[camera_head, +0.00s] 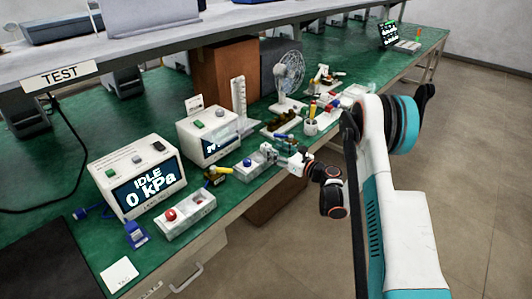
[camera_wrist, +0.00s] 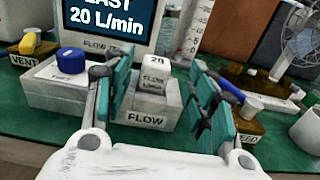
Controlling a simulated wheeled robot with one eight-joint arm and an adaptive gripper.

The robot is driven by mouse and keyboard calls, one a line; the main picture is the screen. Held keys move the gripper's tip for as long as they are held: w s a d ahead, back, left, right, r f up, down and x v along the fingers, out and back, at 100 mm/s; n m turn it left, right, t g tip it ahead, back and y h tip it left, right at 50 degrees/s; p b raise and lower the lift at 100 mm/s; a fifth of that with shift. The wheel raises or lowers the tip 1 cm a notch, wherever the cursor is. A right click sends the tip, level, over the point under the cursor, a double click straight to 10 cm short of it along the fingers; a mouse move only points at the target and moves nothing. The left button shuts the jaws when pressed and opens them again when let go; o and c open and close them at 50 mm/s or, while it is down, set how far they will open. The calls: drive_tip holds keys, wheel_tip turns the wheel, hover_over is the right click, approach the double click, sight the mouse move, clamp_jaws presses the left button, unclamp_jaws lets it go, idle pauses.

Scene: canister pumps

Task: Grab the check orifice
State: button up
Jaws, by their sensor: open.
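A small white block marked 20 and L/min (camera_wrist: 154,75), which looks like the check orifice, stands upright on the grey fixture labelled FLOW (camera_wrist: 55,97) in the wrist view. My gripper (camera_wrist: 160,92) is open, with one teal finger on each side of the block. Some gap shows on both sides, and I cannot tell whether either finger touches it. In the head view my gripper (camera_head: 281,154) is at the bench's front edge, just right of the FLOW fixture (camera_head: 246,172). The block is too small to make out clearly there.
A blue cap (camera_wrist: 72,60) sits on the fixture's left part. A yellow-topped VENT piece (camera_wrist: 29,43) is further left. A blue-handled part (camera_wrist: 226,88) is close by the right finger. The flow display (camera_wrist: 110,22) stands behind; a white cup (camera_wrist: 308,130) is at right.

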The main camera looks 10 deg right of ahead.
sight(266, 145)
drive_tip(key=b+x, duration=0.1)
drive_tip(key=x, duration=0.2)
drive_tip(key=shift+w+a+b, duration=0.15)
drive_tip(key=shift+a+b, duration=0.2)
drive_tip(key=shift+a, duration=0.1)
drive_tip(key=shift+w+a, duration=0.2)
drive_tip(key=shift+w, duration=0.25)
drive_tip(key=shift+r, duration=0.1)
drive_tip(key=shift+c, duration=0.6)
drive_tip(key=c, duration=1.1)
